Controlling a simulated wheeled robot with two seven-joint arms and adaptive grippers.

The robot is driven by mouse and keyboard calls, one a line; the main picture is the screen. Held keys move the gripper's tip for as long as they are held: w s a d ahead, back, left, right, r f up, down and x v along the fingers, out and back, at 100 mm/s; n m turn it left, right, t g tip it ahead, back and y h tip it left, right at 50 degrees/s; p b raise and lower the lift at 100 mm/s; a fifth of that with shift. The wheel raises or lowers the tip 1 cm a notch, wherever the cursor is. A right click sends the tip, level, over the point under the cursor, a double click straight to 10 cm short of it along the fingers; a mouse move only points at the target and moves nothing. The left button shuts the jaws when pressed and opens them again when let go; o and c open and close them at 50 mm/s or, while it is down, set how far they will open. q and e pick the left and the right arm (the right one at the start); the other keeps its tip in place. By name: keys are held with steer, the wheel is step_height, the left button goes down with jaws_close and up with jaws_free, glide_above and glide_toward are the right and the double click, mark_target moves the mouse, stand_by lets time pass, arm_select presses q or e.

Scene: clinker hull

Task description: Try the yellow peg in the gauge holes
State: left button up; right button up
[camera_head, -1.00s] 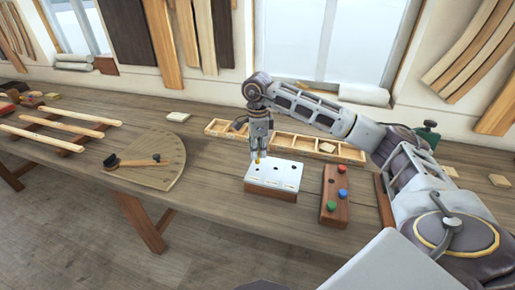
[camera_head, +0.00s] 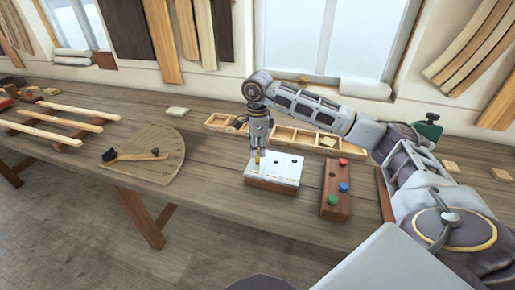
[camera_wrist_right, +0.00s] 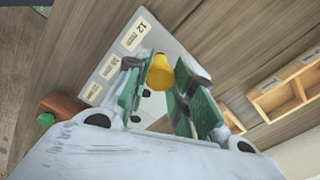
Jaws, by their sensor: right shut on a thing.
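My right gripper (camera_head: 258,149) is shut on the yellow peg (camera_wrist_right: 161,72), which points down between its green-padded fingers in the right wrist view. The gripper is over the left part of the gauge block (camera_head: 285,171), which has a white top with dark holes and a wooden base. The top also shows in the right wrist view (camera_wrist_right: 160,40), with printed labels, one reading 12. The peg's lower end is at the leftmost hole position in the head view; I cannot tell whether it is in the hole. My left gripper is not in view.
Right of the gauge, a wooden rack (camera_head: 334,201) holds red, blue and green pegs. Behind is a compartmented wooden tray (camera_head: 287,133). A fan-shaped board (camera_head: 165,169) with a dark-ended tool lies left. Bench top is clear between the board and gauge.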

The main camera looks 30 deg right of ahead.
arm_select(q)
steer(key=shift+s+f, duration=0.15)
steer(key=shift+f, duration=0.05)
arm_select(e)
steer(key=shift+f, duration=0.2)
stand_by(0.3)
arm_select(q)
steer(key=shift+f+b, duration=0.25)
steer(key=shift+b, duration=0.15)
arm_select(e)
steer(key=shift+f, duration=0.35)
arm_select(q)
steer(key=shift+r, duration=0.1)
arm_select(e)
steer(key=shift+r, duration=0.1)
stand_by(0.4)
arm_select(q)
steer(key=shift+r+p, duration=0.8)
steer(key=shift+p, duration=0.1)
arm_select(e)
steer(key=shift+r, duration=1.45)
steer(key=shift+f, duration=0.2)
steer(key=shift+f+b, duration=0.5)
steer(key=shift+f, duration=0.35)
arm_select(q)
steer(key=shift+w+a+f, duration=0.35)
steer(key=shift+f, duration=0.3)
